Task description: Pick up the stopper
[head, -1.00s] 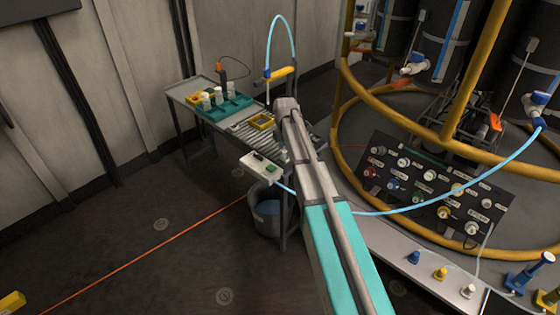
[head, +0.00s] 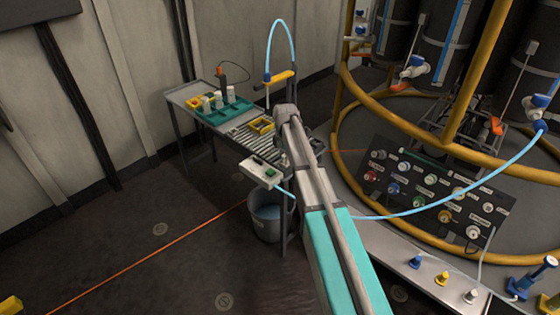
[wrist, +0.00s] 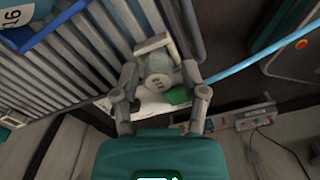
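A pale grey round piece with a small dark number, which looks like the stopper (wrist: 158,87), sits between the fingers of my gripper (wrist: 159,74) in the wrist view. My gripper is open, with one finger on each side of it and a small gap showing on each side. Whether the fingers touch it lower down cannot be told. In the head view a small pale upright thing, probably the same stopper (head: 284,160), stands at the near end of the bench (head: 184,94). There my arm hides the gripper.
A white box with a green button (head: 259,171) sits beside the bench end, above a grey bucket (head: 266,222). A teal rack (head: 221,113) with white bottles and a yellow tray (head: 262,126) stand on the bench. A blue hose (head: 440,203) runs right, past a labelled valve panel (head: 415,177).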

